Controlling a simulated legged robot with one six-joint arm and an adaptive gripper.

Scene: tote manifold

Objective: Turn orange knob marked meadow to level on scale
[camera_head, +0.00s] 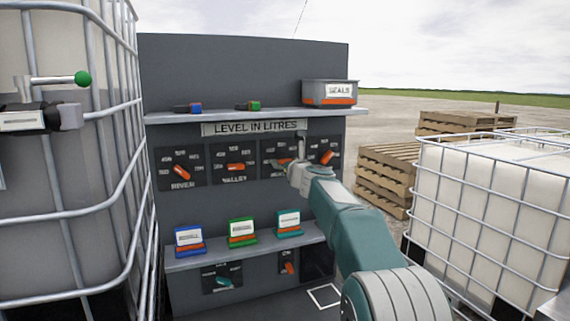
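A grey panel carries a row of black dials with orange knobs under a sign "LEVEL IN LITRES" (255,128). The left dial is marked RIVER and its knob (181,172) slants. The second is marked VALLEY and its knob (236,167) lies about level. The third dial's orange knob (281,162) is partly covered by my gripper (299,158). The fourth knob (327,157) is tilted. The names of the third and fourth dials are hidden by my gripper and arm, so I cannot read "meadow". My gripper is at the third dial; touching or finger opening is unclear.
The upper shelf (380,110) holds a grey SEALS box (330,93) and small blocks. A lower shelf (215,253) holds blue, green and teal card stands, with more knobs below. Caged totes stand left (60,200) and right (490,200); pallets (385,175) lie behind.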

